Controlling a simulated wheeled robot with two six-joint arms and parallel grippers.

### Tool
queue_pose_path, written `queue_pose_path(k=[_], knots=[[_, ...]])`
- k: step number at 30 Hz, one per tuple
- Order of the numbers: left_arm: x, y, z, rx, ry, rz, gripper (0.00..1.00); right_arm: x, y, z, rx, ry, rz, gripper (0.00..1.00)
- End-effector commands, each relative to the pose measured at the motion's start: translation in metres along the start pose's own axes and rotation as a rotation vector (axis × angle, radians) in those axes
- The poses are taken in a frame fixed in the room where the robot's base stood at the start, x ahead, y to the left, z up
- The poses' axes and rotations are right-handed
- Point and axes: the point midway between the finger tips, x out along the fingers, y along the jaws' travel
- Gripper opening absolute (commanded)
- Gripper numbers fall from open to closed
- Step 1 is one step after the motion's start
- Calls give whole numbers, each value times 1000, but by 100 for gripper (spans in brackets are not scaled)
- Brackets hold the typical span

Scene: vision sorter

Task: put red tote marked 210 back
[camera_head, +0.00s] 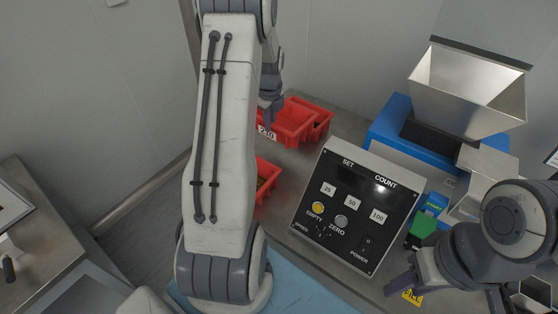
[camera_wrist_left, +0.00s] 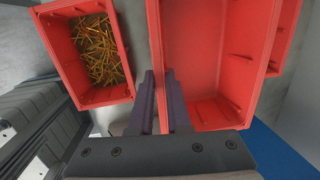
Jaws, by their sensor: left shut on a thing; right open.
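My left gripper (camera_head: 270,112) is shut on the near wall of a red tote (camera_head: 290,124) at the back of the bench. The tote's white label is small; its middle digit is hard to read, so it could be 210 or 240. In the left wrist view the fingers (camera_wrist_left: 166,100) pinch the wall of this tote (camera_wrist_left: 205,60), which looks empty inside. My right gripper (camera_head: 447,292) is open and empty at the lower right, near a yellow label.
A second red tote (camera_head: 322,118) stands right behind the held one. Another red tote (camera_head: 266,170), holding thin brass-coloured pieces (camera_wrist_left: 98,50), is partly hidden by my left arm. A counting panel (camera_head: 350,205) and a blue machine with a metal hopper (camera_head: 468,90) stand to the right.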

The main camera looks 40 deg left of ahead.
Motion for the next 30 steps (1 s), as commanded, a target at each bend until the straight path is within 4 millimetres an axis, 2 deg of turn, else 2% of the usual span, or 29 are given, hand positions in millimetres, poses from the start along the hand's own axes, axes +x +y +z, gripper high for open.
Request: queue_pose_path(k=[1,3,12,19,24,30], knots=[[10,4,4,-23,-6,1,0,8,0,0,0,0,0,45],[17,7,6,-43,-9,4,0,9,1,0,0,1,0,45],[67,15,2,-54,-9,6,0,2,0,0,0,1,0,45],[86,16,0,-50,-10,5,0,0,0,0,0,1,0,45],[110,19,-3,-51,-8,6,0,-3,0,0,0,1,0,45],[113,18,-3,-51,-11,2,0,-2,0,0,0,1,0,45]])
